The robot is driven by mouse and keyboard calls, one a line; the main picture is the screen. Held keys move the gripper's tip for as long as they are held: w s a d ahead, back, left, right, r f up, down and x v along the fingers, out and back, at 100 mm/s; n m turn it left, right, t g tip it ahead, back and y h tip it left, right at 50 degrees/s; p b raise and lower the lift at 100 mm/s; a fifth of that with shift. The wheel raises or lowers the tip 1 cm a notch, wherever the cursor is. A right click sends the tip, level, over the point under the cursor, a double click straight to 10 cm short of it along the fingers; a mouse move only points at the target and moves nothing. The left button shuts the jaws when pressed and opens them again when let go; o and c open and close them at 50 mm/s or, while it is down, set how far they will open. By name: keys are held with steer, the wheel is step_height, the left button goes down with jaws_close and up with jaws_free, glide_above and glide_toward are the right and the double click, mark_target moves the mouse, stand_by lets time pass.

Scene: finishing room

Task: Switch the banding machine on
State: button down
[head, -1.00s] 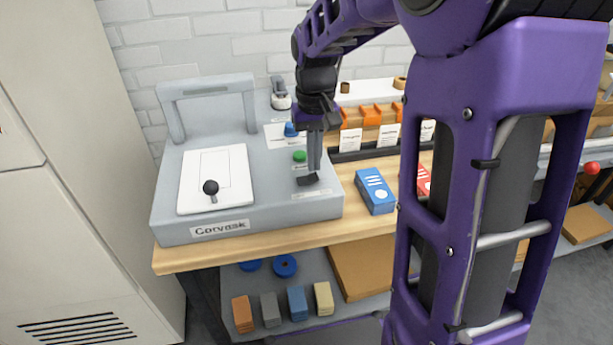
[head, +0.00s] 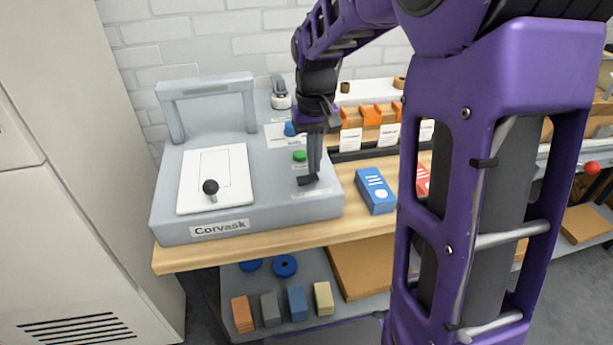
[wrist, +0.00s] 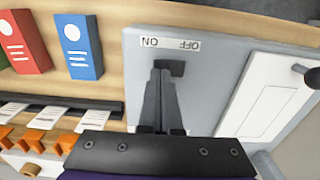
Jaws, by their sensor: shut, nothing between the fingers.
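The banding machine (head: 250,228) is a grey box marked "Corvask" at the left end of the bench. Its black rocker switch (head: 306,180) sits on the top face near the front right corner. In the wrist view the switch (wrist: 178,68) lies beside a white label (wrist: 171,43) reading ON and OFF, upside down there. My gripper (head: 315,171) is shut and empty, pointing down at the switch. In the wrist view its fingertips (wrist: 161,75) overlap the ON side of the switch. I cannot tell whether they touch it or which way the rocker is tipped.
A green button (head: 299,156) and a blue knob (head: 290,129) stand behind the switch. A white plate with a black ball-ended lever (head: 210,187) is on the left. A blue box (head: 375,190) lies right of the machine. A grey arch (head: 205,88) rises at the back.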

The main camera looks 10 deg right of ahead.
mark_target(314, 175)
steer(key=shift+f, duration=0.75)
step_height(314, 175, up, 7)
steer(key=p, duration=0.5)
steer(key=shift+r+p, duration=0.1)
steer(key=shift+p, duration=0.25)
stand_by(0.6)
